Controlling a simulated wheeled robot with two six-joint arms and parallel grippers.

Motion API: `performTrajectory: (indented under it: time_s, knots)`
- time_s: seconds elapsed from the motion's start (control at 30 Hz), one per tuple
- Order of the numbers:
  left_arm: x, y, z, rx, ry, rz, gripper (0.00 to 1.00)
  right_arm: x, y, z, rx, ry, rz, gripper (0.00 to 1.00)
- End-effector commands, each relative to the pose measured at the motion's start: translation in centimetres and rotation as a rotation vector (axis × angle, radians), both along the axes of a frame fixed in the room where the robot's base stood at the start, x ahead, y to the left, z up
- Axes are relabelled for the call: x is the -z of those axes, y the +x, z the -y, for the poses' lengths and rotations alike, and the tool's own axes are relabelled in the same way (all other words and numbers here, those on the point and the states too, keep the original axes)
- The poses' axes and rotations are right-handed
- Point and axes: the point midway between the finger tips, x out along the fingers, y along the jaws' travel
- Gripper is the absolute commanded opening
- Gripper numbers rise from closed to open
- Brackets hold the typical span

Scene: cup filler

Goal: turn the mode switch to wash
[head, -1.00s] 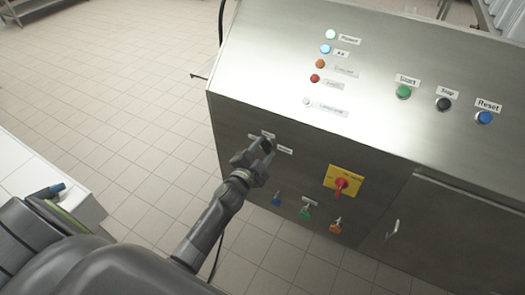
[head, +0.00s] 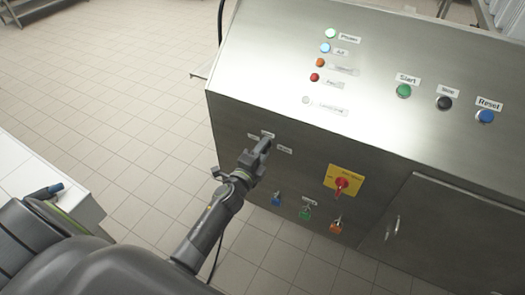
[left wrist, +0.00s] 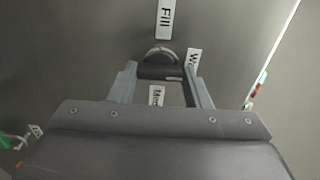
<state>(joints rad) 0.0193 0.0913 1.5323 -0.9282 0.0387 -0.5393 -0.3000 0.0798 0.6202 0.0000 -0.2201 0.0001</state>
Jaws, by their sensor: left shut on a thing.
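The mode switch (left wrist: 160,72) is a dark bar-shaped knob on a round pale base on the grey panel. In the left wrist view it lies crosswise between my left gripper's fingers (left wrist: 160,84), which are shut on it. A white mark shows near the bar's right end, close to the partly hidden Wash label (left wrist: 193,60). The Fill label (left wrist: 165,18) is above the knob and a partly covered Mode label (left wrist: 157,95) is below. In the head view my left gripper (head: 264,146) is at the front panel and hides the switch. My right gripper is not in view.
A red rotary switch on a yellow plate (head: 344,181) is right of my gripper. Blue (head: 276,199), green (head: 305,213) and orange (head: 336,226) fittings sit below. The sloped top (head: 420,45) carries lamps and buttons. Tiled floor (head: 120,80) is clear at left.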

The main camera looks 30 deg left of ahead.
Motion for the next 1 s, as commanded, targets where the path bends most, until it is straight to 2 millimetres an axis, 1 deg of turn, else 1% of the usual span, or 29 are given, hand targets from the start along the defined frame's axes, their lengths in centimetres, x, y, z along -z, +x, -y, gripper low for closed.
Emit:
performTrajectory:
  time_s: [0.57,0.6,0.73,1.0]
  knots:
    - [0.17,-0.07,-0.02,0.0,0.031,-0.002,0.21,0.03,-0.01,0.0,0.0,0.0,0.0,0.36]
    - [0.17,-0.07,-0.02,0.0,0.031,-0.002,0.49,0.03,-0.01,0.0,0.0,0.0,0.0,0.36]
    - [0.13,-0.05,-0.02,0.0,0.03,-0.001,0.65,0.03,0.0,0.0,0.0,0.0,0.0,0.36]
    - [0.06,-0.06,-0.02,0.0,0.028,0.0,0.65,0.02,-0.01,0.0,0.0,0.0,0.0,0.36]
